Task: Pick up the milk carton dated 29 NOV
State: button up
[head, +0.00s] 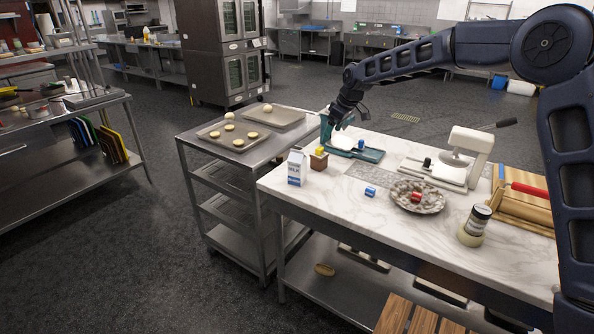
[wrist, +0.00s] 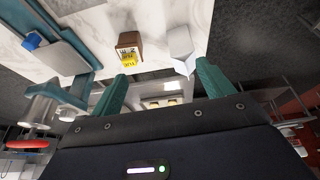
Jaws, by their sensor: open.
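A white and blue milk carton (head: 296,168) stands upright near the left end of the marble counter in the head view. Its front reads MILK; I cannot read a date. In the wrist view a white carton (wrist: 183,46) shows just beyond the right-hand finger. My gripper (head: 328,126) is above the far left part of the counter, behind the carton in the head view. Its teal fingers (wrist: 160,86) are spread wide with nothing between them, and the carton is outside the grip.
A brown block (head: 319,161) with a yellow top stands close beside the carton. A teal device (head: 369,154) sits behind them. A metal cart (head: 200,140) with trays adjoins the counter's left end.

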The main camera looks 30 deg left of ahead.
jog(key=n, duration=0.1)
send_near(297, 160)
jog(key=w+f, duration=0.1)
jog(key=w, duration=0.2)
jog(key=shift+g, duration=0.4)
jog(key=x, duration=0.7)
jog(key=a+x, duration=0.1)
jog(key=x, duration=0.3)
jog(key=shift+s+d+r, duration=0.1)
jog(key=shift+s+r, duration=0.1)
jog(key=shift+c, duration=0.4)
